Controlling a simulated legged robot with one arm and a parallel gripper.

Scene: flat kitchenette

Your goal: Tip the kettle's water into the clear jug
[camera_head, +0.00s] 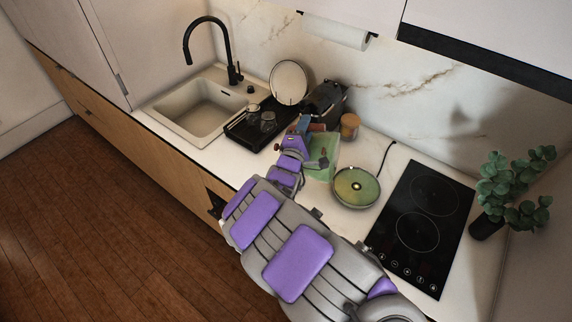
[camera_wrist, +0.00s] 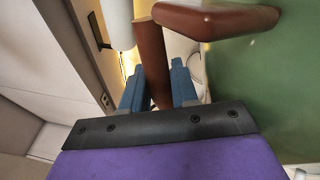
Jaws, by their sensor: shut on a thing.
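The green kettle (camera_head: 325,144) is held above the counter, partly behind my gripper in the head view. In the wrist view its green body (camera_wrist: 265,80) fills the right side, with a red-brown handle (camera_wrist: 152,60) beside it. The blue fingers of my gripper (camera_wrist: 158,90) are shut on the handle; the gripper (camera_head: 303,126) also shows in the head view. Two small clear glass vessels (camera_head: 268,121) stand on the black tray; I cannot tell whether one is the jug. Water in the kettle is not visible.
The black drying tray (camera_head: 237,130) lies beside the sink (camera_head: 187,112). A round green-topped base (camera_head: 356,187) with a cord is right of my gripper. A dark appliance (camera_head: 325,98) and a brown jar (camera_head: 349,126) stand behind. The hob (camera_head: 436,205) and plant (camera_head: 512,190) are further right.

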